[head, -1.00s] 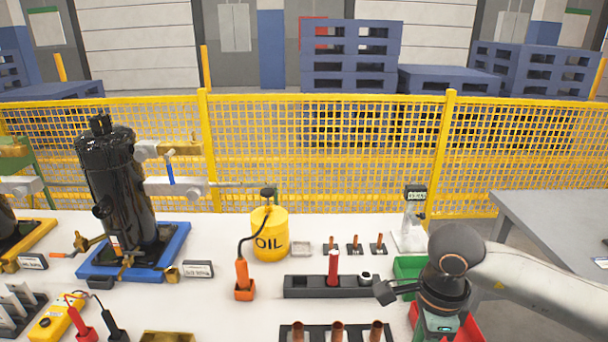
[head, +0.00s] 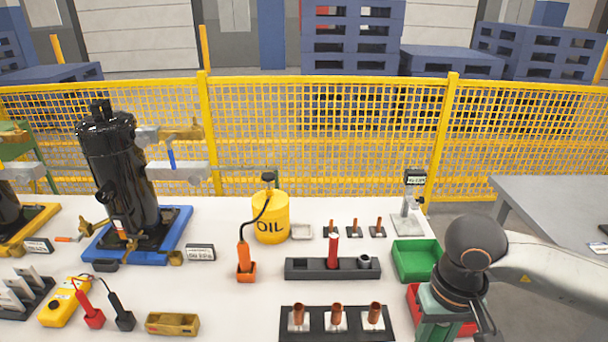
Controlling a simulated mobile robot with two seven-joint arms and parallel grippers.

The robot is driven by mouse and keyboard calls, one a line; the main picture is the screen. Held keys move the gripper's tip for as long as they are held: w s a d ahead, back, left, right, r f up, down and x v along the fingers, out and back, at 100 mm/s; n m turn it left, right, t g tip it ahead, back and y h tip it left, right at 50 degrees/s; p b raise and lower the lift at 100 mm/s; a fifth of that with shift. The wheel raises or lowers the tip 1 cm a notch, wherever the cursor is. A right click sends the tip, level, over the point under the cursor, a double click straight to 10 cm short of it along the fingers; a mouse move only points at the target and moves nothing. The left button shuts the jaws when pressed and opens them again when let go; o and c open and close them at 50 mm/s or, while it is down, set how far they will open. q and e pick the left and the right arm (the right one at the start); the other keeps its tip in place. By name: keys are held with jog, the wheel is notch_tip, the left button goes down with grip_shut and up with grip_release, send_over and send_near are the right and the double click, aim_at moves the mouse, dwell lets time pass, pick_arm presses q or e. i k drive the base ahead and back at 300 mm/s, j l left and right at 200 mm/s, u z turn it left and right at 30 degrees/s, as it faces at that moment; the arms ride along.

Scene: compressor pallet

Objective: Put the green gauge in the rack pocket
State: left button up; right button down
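The dark rack (head: 306,268) lies on the white table in the middle. A red upright gauge (head: 332,250) stands in its middle pocket, and a small grey round piece (head: 364,262) sits at its right end. The rack's left part looks empty. I cannot make out a green gauge; it may be hidden by my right arm. My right gripper (head: 440,312) is at the lower right, over the red bin and right of the rack. Its fingertips are not clear, so I cannot tell whether it holds anything. My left gripper is not in view.
A green bin (head: 417,270) and a red bin (head: 412,292) are right of the rack. A block with copper tubes (head: 334,320) is in front. A yellow oil can (head: 270,225) stands behind. A display stand (head: 408,222) is at the back right.

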aim_at(300, 272)
jog(key=i+u, duration=0.45)
jog(key=u, duration=0.25)
jog(key=i+l+u, duration=0.15)
jog(key=u, duration=0.2)
jog(key=i, duration=0.05)
